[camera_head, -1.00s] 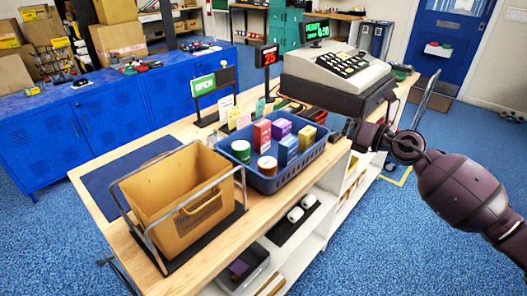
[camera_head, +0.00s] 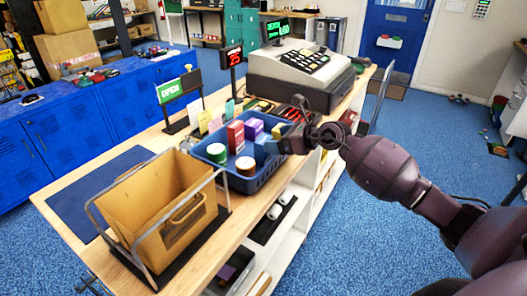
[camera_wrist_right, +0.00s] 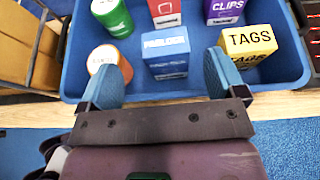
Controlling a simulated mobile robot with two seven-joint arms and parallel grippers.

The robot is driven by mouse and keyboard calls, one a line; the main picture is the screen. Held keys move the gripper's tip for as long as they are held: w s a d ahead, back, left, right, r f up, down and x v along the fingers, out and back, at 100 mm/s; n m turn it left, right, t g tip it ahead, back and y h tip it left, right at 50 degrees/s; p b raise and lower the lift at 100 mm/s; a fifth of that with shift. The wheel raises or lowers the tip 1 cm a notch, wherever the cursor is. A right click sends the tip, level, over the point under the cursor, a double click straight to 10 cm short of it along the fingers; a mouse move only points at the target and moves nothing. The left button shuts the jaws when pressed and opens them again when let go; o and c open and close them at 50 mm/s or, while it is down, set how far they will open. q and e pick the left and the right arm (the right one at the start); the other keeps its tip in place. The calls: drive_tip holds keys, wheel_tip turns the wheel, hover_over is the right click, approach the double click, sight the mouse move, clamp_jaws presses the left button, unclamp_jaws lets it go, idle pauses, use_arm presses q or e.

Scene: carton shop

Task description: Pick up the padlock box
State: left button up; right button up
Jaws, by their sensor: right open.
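The padlock box (camera_wrist_right: 166,52) is a small blue carton with a white label, upright in the blue basket (camera_head: 222,182). In the head view it is largely hidden by my right gripper (camera_head: 274,147), which reaches over the basket from the right. In the right wrist view, my right gripper (camera_wrist_right: 165,80) is open. Its two blue fingers stand apart, left and right of the padlock box and nearer the camera, with nothing held between them. I cannot make out my left gripper.
Beside the padlock box are a yellow tags box (camera_wrist_right: 250,44), a purple clips box (camera_wrist_right: 226,10), a red box (camera_wrist_right: 165,12), a green tin (camera_wrist_right: 112,16) and a white-topped tin (camera_wrist_right: 104,58). A brown bin (camera_head: 165,205) and a cash register (camera_head: 300,68) flank the basket.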

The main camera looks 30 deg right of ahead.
drive_tip(key=shift+d+f+x, duration=0.15)
drive_tip(key=shift+x, duration=1.2)
drive_tip(key=shift+d+f+x, duration=0.1)
drive_tip(key=shift+d+x, duration=0.05)
drive_tip(key=shift+x, duration=1.2)
drive_tip(key=c, duration=1.1)
drive_tip(key=shift+r, duration=0.15)
